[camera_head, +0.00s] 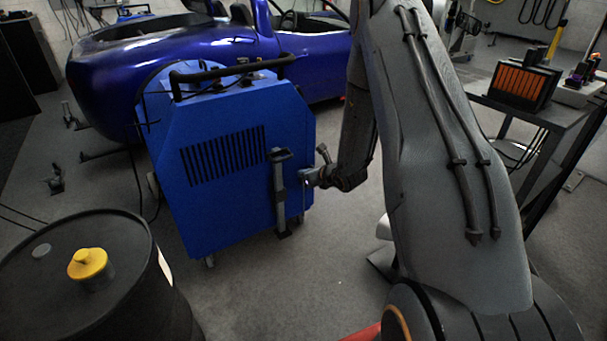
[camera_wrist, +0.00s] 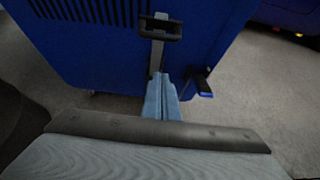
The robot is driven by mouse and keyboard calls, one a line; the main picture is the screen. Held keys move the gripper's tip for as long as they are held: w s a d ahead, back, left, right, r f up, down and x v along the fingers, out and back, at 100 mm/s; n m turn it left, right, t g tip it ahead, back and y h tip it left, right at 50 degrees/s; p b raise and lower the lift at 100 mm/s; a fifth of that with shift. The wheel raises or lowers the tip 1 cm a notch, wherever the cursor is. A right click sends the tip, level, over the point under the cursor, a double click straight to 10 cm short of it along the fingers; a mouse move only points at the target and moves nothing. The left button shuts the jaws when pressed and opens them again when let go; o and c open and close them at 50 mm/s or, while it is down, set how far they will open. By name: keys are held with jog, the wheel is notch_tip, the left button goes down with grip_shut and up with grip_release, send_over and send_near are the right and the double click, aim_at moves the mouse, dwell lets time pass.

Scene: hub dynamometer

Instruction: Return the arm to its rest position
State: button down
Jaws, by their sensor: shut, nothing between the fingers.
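My gripper (camera_head: 309,179) is at the right edge of the blue wheeled cabinet in the head view, at the end of my grey arm, which reaches down in front of the camera. In the wrist view my gripper (camera_wrist: 162,92) shows its two pale blue fingers shut together, with nothing between them. The fingers point at the cabinet (camera_wrist: 85,55), just below a black-topped grey upright bar (camera_wrist: 159,27). This bar (camera_head: 279,190) also shows in the head view, close left of my gripper. I cannot tell whether the fingertips touch it.
A dark drum (camera_head: 60,290) with a yellow cap (camera_head: 88,264) stands at lower left. A blue car (camera_head: 200,48) is behind the cabinet (camera_head: 225,185). A table (camera_head: 560,112) with an orange-fronted unit (camera_head: 524,84) is at right. Grey floor is open between cabinet and table.

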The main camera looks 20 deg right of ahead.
jog(key=s+a+r+n+g+y, duration=0.25)
jog(key=a+r+n, duration=0.3)
jog(key=a, duration=0.35)
jog(key=s+a+r+n+g+y, duration=0.1)
jog(key=s+a+r+n+y, duration=0.25)
jog(key=a+r, duration=0.4)
jog(key=s+a+r+n+g, duration=0.35)
jog(key=s+a+n, duration=0.35)
jog(key=s, duration=0.3)
jog(key=s+a+r+n+g, duration=0.35)
jog(key=s+a+n, duration=0.3)
jog(key=s, duration=0.25)
jog(key=s+d+r+n+g+h, duration=0.1)
jog(key=s+d+r+n+h, duration=0.15)
jog(key=s+n, duration=0.35)
jog(key=s+d+r+n+g+h, duration=0.1)
jog(key=s+d+n+h, duration=0.2)
jog(key=s, duration=0.5)
jog(key=s+d+r+n+h+p, duration=0.2)
jog(key=d+r+p, duration=0.7)
jog(key=p, duration=0.7)
jog(key=s+d+t+h, duration=0.1)
jog(key=d, duration=0.2)
jog(key=shift+s+d+r, duration=0.2)
jog(key=shift+s+r, duration=0.05)
jog(key=shift+s, duration=0.15)
